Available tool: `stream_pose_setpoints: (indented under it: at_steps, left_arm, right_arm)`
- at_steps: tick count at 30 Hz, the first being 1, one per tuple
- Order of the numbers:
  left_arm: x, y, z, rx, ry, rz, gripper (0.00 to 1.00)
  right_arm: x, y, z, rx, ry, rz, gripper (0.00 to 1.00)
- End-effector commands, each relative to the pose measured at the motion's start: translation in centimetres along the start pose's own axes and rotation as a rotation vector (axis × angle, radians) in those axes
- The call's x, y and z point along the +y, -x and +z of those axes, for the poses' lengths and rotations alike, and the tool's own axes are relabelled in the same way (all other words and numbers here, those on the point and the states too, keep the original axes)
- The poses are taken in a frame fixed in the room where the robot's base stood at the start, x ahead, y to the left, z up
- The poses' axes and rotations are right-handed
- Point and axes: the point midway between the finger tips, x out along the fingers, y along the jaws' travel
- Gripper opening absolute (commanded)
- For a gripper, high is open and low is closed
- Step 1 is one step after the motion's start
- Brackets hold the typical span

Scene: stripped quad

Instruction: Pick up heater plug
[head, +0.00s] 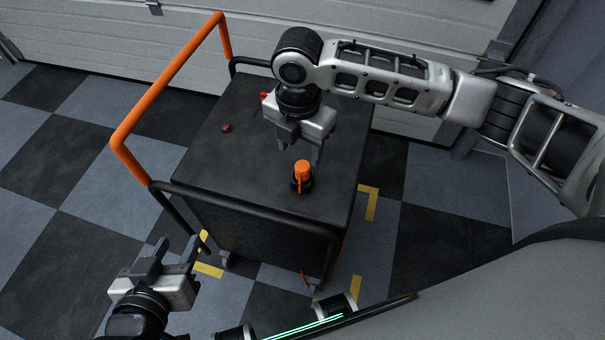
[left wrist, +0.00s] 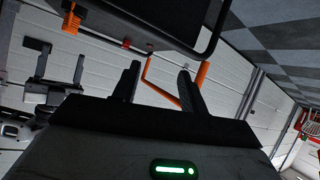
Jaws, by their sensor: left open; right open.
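The heater plug (head: 302,171) has an orange top and a black base, and it stands upright on the dark top of the cart near its right side. It also shows at the top left of the left wrist view (left wrist: 72,19). My right gripper (head: 300,147) is over the cart, pointing down with its fingers open, just above the plug in the picture. I cannot tell the exact gap; the jaws are not closed on the plug. My left gripper (head: 178,248) is open and empty, low at the left in front of the cart.
The dark cart (head: 237,155) has an orange and black rail (head: 165,85) along its left and a black front bar. A small red button (head: 226,127) sits on its top. Checkered floor (head: 75,190) lies clear to the left. A pale panelled door (head: 110,40) stands behind.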

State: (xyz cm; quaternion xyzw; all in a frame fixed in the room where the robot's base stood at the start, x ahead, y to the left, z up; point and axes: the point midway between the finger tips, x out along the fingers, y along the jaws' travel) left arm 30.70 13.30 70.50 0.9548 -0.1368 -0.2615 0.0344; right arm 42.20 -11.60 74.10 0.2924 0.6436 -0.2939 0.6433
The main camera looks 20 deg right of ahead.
Motion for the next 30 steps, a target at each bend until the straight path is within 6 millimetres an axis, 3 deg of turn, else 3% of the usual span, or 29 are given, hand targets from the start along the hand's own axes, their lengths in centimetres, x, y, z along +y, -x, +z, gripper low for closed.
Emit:
stream_pose_setpoints:
  at_steps: [3,10,18,28,30]
  left_arm:
    - [0.0,0.0,-0.1,0.009,-0.002,0.001,0.43]
    - [0.1,-0.1,0.3,0.005,-0.002,0.002,0.43]
    - [0.0,-0.3,0.9,0.007,-0.008,0.004,0.43]
    - [0.1,-0.1,0.5,0.015,-0.010,0.007,0.43]
    - [0.1,-0.1,0.6,0.015,-0.010,0.007,0.43]
  right_arm:
    - [0.0,-1.9,-0.1,0.001,0.000,-0.001,0.54]
    - [0.0,-3.4,0.1,0.001,-0.001,0.001,0.54]
    - [-0.3,-7.3,0.6,0.000,-0.001,0.000,0.54]
    - [-0.3,-7.9,0.6,0.000,0.001,0.002,0.54]
    - [-0.3,-7.9,0.6,0.000,0.001,0.002,0.34]
